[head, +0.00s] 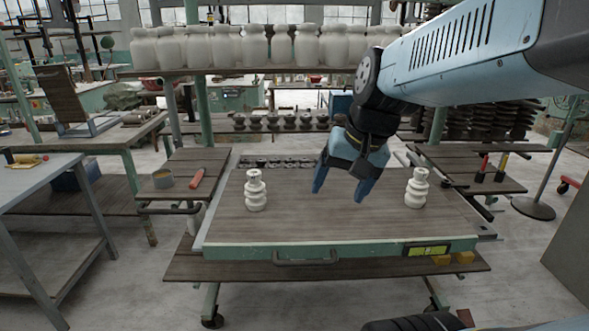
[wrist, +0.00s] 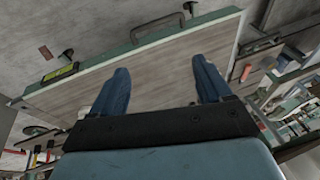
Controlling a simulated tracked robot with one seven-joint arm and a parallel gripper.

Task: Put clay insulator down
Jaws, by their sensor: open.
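Two white ribbed clay insulators stand upright on the wooden table top (head: 330,225) in the head view. The left insulator (head: 255,190) is on the left part of the table. The right insulator (head: 416,188) is near its right side. My gripper (head: 337,193) hangs above the table between them, with blue fingers spread apart and nothing between them. It touches neither insulator. In the wrist view my gripper (wrist: 162,85) is also open and empty over the bare table top (wrist: 150,75).
A side shelf at left holds a tin (head: 163,178) and a red-handled tool (head: 197,178). White jars (head: 225,46) line a shelf behind. The table's middle is clear.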

